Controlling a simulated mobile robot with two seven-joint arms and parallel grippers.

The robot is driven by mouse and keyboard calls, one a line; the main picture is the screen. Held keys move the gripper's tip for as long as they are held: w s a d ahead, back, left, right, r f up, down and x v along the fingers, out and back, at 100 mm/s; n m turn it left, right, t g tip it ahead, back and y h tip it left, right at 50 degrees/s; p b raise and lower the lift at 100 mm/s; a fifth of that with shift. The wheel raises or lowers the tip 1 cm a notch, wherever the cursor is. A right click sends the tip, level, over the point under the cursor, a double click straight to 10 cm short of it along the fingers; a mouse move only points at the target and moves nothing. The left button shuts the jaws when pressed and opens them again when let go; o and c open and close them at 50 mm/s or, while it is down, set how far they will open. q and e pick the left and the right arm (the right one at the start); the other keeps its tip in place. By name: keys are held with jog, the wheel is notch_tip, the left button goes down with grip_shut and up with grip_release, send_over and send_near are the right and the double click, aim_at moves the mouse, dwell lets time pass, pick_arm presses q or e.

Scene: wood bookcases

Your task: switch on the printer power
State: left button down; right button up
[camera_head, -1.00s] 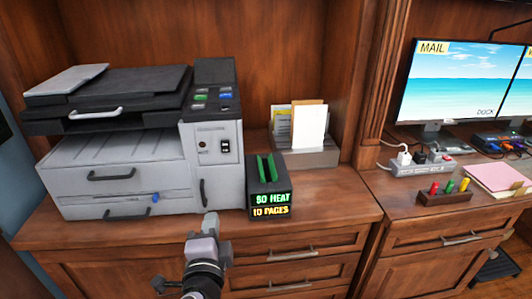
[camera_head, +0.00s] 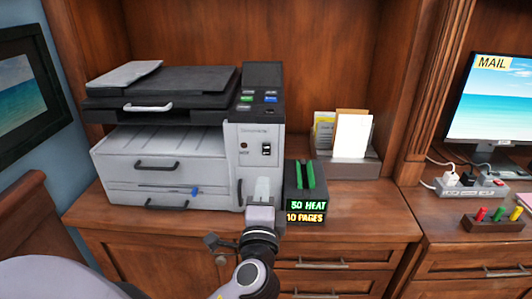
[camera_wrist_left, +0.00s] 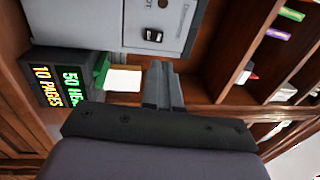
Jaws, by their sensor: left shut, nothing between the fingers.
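The printer (camera_head: 165,165) is a grey and black machine on the wooden counter. Its power switch (camera_head: 266,149) is a black rocker on the right front panel, below the keypad; it also shows in the left wrist view (camera_wrist_left: 153,35). I cannot tell the switch's position. My left gripper (camera_head: 262,190) is shut and empty, raised in front of the printer's right column, just below the switch in the head view. Its fingers also show in the left wrist view (camera_wrist_left: 162,85), apart from the switch in the picture. My right gripper is not in view.
A black box (camera_head: 306,200) with green slots and lit text stands close to the printer's right side. A paper holder (camera_head: 345,160) is behind it. A power strip (camera_head: 470,187) and coloured pegs (camera_head: 497,217) sit farther right. Counter between is clear.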

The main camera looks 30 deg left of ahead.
aim_at(266, 145)
pick_arm(q)
jog(key=p+x, duration=0.2)
jog(key=x, duration=0.8)
jog(key=shift+w, duration=0.15)
jog(key=shift+w+a, duration=0.25)
jog(key=shift+w, duration=0.1)
jog(key=shift+w+a+r, duration=0.15)
jog(key=shift+w, duration=0.05)
jog(key=shift+s+r, duration=0.1)
jog(key=shift+r, duration=0.05)
